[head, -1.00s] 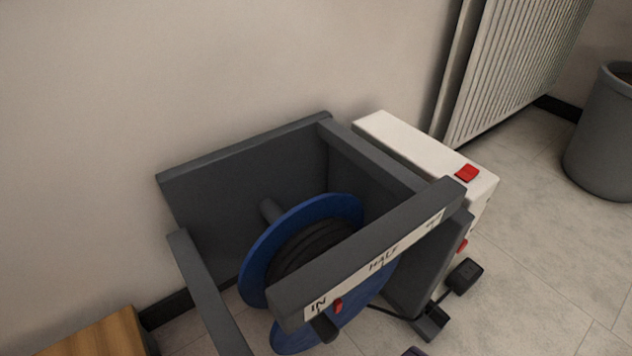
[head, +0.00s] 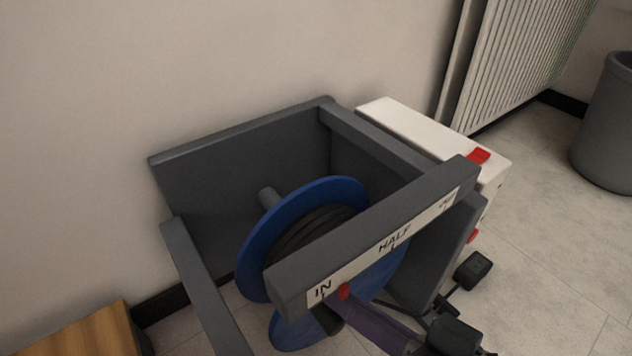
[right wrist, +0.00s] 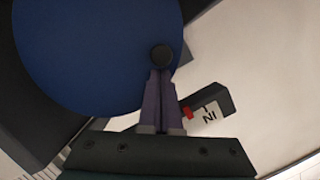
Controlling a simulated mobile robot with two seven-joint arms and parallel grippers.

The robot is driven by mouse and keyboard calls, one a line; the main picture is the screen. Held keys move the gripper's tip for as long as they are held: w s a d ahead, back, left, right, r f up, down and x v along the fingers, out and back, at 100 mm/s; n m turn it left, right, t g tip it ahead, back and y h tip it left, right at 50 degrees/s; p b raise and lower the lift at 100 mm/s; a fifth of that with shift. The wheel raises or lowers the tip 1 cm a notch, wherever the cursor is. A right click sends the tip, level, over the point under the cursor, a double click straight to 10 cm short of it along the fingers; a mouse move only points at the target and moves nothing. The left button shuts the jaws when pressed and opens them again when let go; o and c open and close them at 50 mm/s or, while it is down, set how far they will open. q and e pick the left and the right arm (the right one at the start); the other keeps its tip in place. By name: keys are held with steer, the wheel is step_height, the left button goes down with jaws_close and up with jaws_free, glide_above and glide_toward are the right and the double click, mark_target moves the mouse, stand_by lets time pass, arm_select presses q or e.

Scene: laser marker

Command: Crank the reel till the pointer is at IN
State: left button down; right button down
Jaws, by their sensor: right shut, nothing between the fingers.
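The blue reel (head: 350,192) with dark cable wound on it sits in a grey frame (head: 225,165). A label strip (head: 368,259) on the front bar reads IN, HALF and a third word too small to read. The red pointer (head: 344,291) is close beside IN, slightly toward HALF. My right gripper (head: 350,312) is at the reel's front, below the pointer, its purple fingers shut and empty. In the right wrist view its fingertips (right wrist: 160,75) are at the dark round crank knob (right wrist: 161,55); I cannot tell whether they touch. My left gripper is out of view.
A white box (head: 425,130) with red switches stands right of the frame. A dark plug (head: 473,269) is near its lower front. A wooden surface (head: 85,330) is at lower left. A radiator (head: 525,65) and grey bin (head: 607,125) stand at right, with clear floor in front.

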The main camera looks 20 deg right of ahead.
mark_target(331, 334)
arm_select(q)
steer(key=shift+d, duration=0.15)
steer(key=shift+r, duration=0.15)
arm_select(e)
steer(key=shift+a, duration=0.1)
arm_select(q)
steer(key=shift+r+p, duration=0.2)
steer(key=shift+p, duration=0.15)
arm_select(e)
steer(key=shift+s+a+f+n, duration=0.2)
steer(key=shift+a+f+n, duration=0.1)
steer(key=shift+n, duration=0.2)
